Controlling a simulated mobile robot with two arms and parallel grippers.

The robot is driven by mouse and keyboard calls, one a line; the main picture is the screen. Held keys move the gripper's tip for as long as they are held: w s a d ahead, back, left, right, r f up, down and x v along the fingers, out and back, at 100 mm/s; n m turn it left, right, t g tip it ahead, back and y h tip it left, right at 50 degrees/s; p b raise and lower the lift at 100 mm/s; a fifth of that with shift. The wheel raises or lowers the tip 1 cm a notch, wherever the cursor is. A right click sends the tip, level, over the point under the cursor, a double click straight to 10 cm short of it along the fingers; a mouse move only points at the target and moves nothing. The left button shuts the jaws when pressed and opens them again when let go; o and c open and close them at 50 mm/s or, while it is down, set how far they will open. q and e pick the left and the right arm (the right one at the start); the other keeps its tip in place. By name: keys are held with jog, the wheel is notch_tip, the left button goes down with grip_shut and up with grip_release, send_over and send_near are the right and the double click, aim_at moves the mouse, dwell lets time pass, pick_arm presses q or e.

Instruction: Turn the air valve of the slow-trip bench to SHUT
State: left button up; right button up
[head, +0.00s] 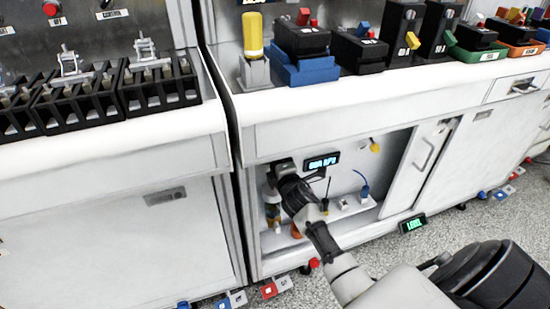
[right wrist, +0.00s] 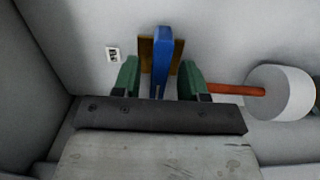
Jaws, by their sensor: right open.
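The valve's blue lever (right wrist: 162,48) stands on a brown plate (right wrist: 146,54) in the right wrist view. My right gripper (right wrist: 158,78) is open, with one green fingertip on each side of the lever. Small gaps seem to show on both sides; whether either finger touches it I cannot tell. A small white label (right wrist: 113,54) with dark marks sits left of the lever; I cannot read it. In the head view my right arm reaches into the open cabinet (head: 335,172) under the bench, and the lever cannot be made out there. My left gripper is not in view.
An orange rod with a white round end (right wrist: 280,93) lies right of the fingers. Inside the cabinet are a lit display (head: 322,162), a yellow knob (head: 375,147) and a low shelf (head: 352,209). A cabinet door (head: 423,157) stands to the right of the opening.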

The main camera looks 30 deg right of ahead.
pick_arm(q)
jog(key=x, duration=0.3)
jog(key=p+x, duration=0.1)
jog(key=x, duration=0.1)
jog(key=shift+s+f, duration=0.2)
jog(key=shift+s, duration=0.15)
pick_arm(e)
jog(key=v, duration=0.9)
jog(key=shift+s, duration=0.2)
jog(key=shift+a, duration=0.1)
